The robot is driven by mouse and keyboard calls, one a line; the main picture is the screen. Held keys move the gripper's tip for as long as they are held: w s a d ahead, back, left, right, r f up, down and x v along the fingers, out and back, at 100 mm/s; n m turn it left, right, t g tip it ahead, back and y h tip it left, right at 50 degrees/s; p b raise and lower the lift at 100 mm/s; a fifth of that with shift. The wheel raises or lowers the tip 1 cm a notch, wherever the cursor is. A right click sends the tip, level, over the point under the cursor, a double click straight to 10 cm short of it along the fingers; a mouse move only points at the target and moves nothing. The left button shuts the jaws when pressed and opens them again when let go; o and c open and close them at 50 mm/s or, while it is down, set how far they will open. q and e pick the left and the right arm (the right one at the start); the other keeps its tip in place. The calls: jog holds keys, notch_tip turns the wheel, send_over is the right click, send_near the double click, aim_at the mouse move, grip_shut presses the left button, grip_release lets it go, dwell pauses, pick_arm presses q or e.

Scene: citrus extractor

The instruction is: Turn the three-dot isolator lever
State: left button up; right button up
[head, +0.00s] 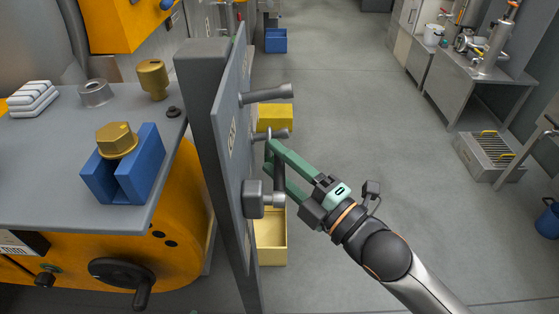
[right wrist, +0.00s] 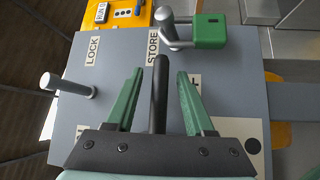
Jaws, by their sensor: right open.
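A grey panel (head: 230,130) stands upright, seen nearly edge-on in the head view; its face (right wrist: 115,85) fills much of the right wrist view. A dark lever (head: 280,172) stands up from a shaft on a grey box (head: 252,200) low on the panel. My right gripper (head: 271,160) has its green fingers open at this lever. In the right wrist view the dark bar (right wrist: 159,95) lies between the two fingers, with gaps on both sides. My left gripper is not in view.
Two metal pegs (head: 268,94) stick out of the panel, by LOCK and STORE labels. A green padlock (right wrist: 210,31) hangs at the STORE peg. A yellow bin (head: 271,250) sits below. An orange machine with a handwheel (head: 122,272) stands left.

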grip_shut()
dwell(0.3)
dwell(1.1)
